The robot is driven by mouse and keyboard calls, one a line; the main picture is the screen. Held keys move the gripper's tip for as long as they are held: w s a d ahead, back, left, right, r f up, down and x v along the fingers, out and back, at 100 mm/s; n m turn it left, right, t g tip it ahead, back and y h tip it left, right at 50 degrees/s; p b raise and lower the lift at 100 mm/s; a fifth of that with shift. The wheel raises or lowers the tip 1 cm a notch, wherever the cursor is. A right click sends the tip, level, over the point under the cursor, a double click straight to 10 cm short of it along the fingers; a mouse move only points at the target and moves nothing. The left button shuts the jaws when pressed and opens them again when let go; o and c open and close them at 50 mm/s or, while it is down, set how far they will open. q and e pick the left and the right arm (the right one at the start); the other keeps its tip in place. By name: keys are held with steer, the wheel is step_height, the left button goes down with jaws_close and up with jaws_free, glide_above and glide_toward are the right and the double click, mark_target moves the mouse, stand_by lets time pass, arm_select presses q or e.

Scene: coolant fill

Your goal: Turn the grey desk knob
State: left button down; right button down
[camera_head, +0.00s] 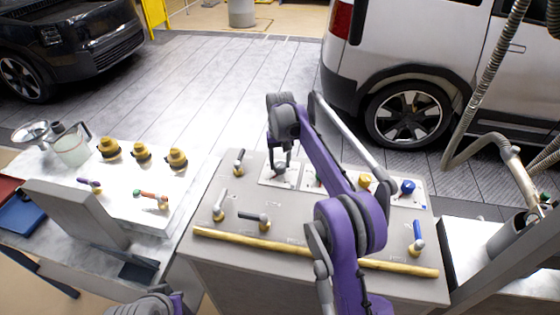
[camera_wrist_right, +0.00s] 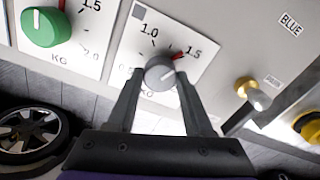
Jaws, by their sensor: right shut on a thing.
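The grey desk knob (camera_wrist_right: 160,73) sits on a white dial plate marked 1.0, 1.5 and KG in the right wrist view. Its red pointer leans up and right, close to the 1.5 mark. My right gripper (camera_wrist_right: 158,82) is shut on the knob, one finger on each side. In the head view my right gripper (camera_head: 280,163) comes down onto the dial plate (camera_head: 268,181) on the grey desk and hides most of the knob.
A green knob (camera_wrist_right: 45,27) on a similar plate is beside the grey one. The desk (camera_head: 215,262) also carries yellow (camera_head: 365,180) and blue (camera_head: 407,187) knobs, several levers and a wooden front rail (camera_head: 240,241). A white table with brass fittings (camera_head: 141,152) stands left.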

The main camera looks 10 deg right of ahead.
mark_target(280, 165)
arm_select(q)
steer(key=shift+r, duration=0.2)
arm_select(e)
steer(key=shift+m, duration=1)
steer(key=shift+c, duration=1.5)
jaws_free()
arm_select(q)
steer(key=shift+w, duration=0.1)
steer(key=shift+w+r+p, duration=0.3)
steer(key=shift+r+p, duration=0.1)
steer(key=shift+r, duration=0.15)
steer(key=shift+w+r+p, duration=0.3)
steer(key=shift+r+p, duration=0.05)
steer(key=shift+r, duration=0.15)
arm_select(e)
step_height(280, 165, up, 11)
steer(key=shift+s, duration=0.1)
